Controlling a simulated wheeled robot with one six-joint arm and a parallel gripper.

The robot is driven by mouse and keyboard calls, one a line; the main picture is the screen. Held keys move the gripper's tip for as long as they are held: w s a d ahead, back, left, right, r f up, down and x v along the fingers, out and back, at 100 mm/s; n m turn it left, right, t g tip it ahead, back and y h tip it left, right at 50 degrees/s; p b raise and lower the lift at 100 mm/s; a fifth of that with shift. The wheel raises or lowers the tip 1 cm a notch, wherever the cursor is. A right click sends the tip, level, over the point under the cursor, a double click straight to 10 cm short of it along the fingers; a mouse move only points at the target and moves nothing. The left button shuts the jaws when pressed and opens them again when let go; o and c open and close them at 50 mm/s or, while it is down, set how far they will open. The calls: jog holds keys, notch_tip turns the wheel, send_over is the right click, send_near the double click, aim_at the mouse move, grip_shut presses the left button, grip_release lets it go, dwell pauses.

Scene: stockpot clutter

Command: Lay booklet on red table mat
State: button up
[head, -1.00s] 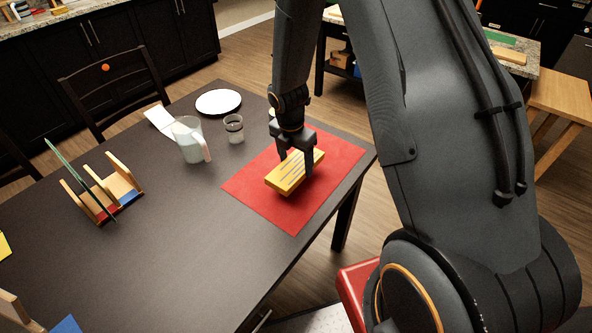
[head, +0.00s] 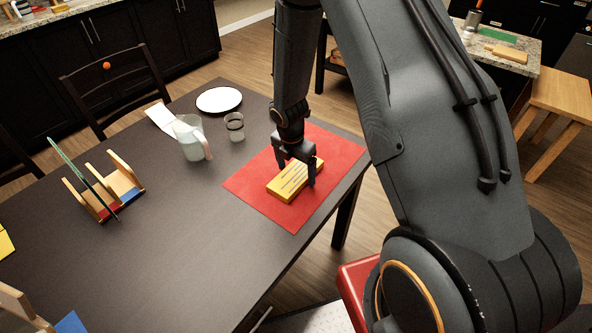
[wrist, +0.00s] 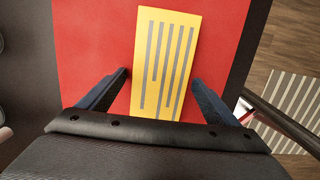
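The yellow booklet (head: 293,181), with grey stripes on its cover, lies flat on the red table mat (head: 338,151) near the table's right edge. In the wrist view the booklet (wrist: 165,62) lies between my fingers, with red mat (wrist: 95,45) on both sides. My gripper (head: 295,170) is just above the booklet, pointing down. In the wrist view my gripper (wrist: 160,82) is open, with a visible gap between each finger and the booklet's sides.
A pitcher (head: 188,140), a glass (head: 234,127) and a white plate (head: 219,100) stand beyond the mat to the left. A wooden rack (head: 104,190) holds a thin greenish board (head: 75,170). The table's front middle is clear.

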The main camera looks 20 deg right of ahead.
aim_at(293, 176)
jog(key=shift+r, duration=0.1)
notch_tip(293, 176, up, 12)
jog(key=a+b, duration=0.1)
jog(key=b, duration=0.1)
jog(key=s+r+m, duration=0.4)
jog(key=s+m, duration=0.4)
jog(key=m, duration=0.4)
jog(key=s+r+m+y, duration=0.1)
jog(key=s+r+m, duration=0.4)
jog(key=s+m, duration=0.4)
jog(key=d+m, duration=0.1)
jog(key=m, duration=0.3)
jog(key=shift+r+t, duration=0.15)
jog(key=shift+t, duration=0.25)
jog(key=shift+f+b, duration=0.7)
jog(key=shift+b, duration=0.05)
jog(key=shift+c, duration=0.5)
